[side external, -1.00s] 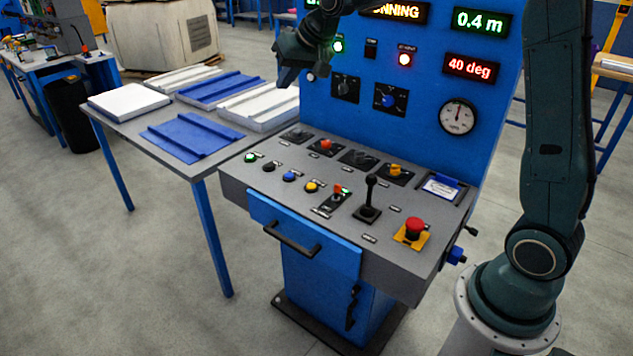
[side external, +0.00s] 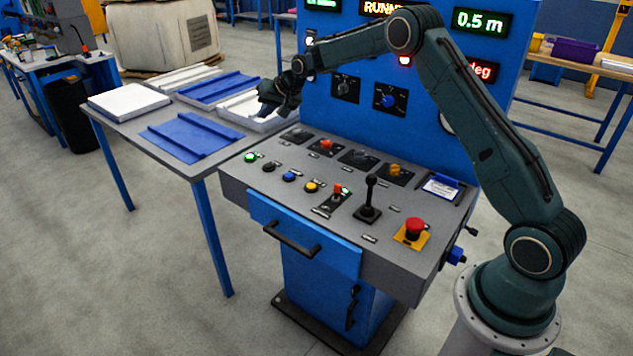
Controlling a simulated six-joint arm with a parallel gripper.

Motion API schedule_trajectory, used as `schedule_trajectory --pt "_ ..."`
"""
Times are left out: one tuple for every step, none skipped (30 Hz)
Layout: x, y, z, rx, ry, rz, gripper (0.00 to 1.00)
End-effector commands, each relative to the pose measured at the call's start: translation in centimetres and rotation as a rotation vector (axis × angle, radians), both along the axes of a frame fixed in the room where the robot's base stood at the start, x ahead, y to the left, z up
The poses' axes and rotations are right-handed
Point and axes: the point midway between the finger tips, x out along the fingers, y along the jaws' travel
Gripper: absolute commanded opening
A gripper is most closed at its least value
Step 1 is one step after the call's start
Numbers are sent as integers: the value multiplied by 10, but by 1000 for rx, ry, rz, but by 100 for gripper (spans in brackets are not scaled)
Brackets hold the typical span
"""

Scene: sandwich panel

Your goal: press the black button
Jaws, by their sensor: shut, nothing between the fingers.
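The black button (side external: 268,167) is a small dark round knob in the front row of the console, between the green button (side external: 250,157) and the blue button (side external: 289,176). My gripper (side external: 267,112) is shut and empty. It points downward and appears above and behind the button in the picture, apart from it, in front of the white panels on the side table. The fingertips are small and dark. Nothing hides the black button.
The sloped console (side external: 246,191) also carries a yellow button (side external: 312,187), an upright joystick (side external: 369,198) and a red emergency stop (side external: 414,227). The blue upright panel (side external: 400,130) stands behind. A side table (side external: 178,161) with panels adjoins the left.

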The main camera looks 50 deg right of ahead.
Motion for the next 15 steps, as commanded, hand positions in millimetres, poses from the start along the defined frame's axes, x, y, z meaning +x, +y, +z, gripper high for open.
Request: schedule_trajectory --pt "6 -5 -13 11 -2 -9 0" --pt "9 -7 -19 16 -4 -14 0" --pt "13 -11 -27 24 -7 -21 0" --pt "16 -13 -32 29 -12 -26 0" --pt "18 -16 -38 36 -14 -32 0" --pt "21 -19 -45 42 -19 -39 0" --pt "23 -21 -51 47 -20 -44 0" --pt "26 -23 -56 52 -23 -48 0" --pt "28 -25 -62 58 -25 -52 0" --pt "30 -27 -66 63 -29 -56 0" --pt "31 -28 -70 67 -31 -59 0" --pt "33 -30 -75 72 -33 -63 0" --pt "34 -31 -78 75 -34 -66 0" --pt "34 -32 -81 77 -36 -68 0" --pt "36 -33 -83 80 -38 -71 0"
